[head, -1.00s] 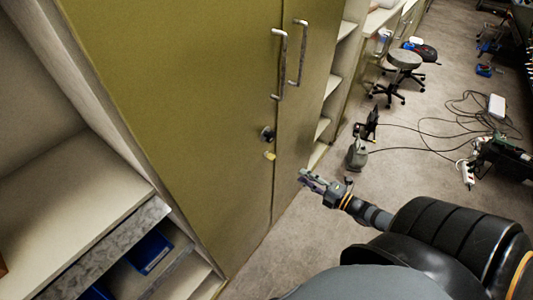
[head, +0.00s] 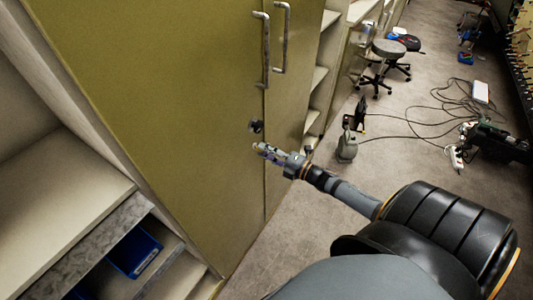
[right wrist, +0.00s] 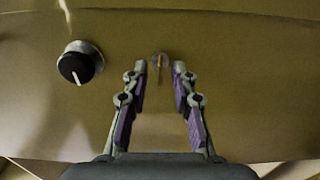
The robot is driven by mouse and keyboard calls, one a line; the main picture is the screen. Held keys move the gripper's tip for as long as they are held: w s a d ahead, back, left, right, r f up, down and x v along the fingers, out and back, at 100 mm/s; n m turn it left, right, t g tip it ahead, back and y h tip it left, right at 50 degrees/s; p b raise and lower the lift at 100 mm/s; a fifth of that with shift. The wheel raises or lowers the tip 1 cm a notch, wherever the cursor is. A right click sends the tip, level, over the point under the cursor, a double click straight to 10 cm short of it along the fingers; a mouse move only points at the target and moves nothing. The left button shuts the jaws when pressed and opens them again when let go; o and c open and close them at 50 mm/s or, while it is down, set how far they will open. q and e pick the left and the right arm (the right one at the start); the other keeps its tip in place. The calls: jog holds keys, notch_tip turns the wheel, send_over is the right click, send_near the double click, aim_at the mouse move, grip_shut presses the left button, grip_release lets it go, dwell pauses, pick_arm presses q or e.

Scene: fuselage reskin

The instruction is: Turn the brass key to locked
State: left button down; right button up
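The brass key (right wrist: 158,66) stands out from the olive cabinet door (head: 180,110). In the right wrist view it shows small and blurred, between and just beyond my fingertips. My right gripper (right wrist: 158,72) is open, with one finger on each side of the key, and I cannot tell whether either touches it. In the head view my right gripper (head: 260,148) is at the door, below the round knob, and hides the key. The key's exact angle is hard to read. My left gripper is not in view.
A round black-faced knob (right wrist: 80,63) with a pale line is left of the key; it shows above my gripper in the head view (head: 256,126). Metal door handles (head: 265,50) are higher up. Open shelves (head: 60,225) stand at left. Cables (head: 440,115) lie on the floor.

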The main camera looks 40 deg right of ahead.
grip_shut()
jog(key=shift+m, duration=0.3)
jog(key=shift+f+m+b, duration=0.1)
jog(key=shift+m+b, duration=0.3)
jog(key=shift+m, duration=8.3)
grip_release()
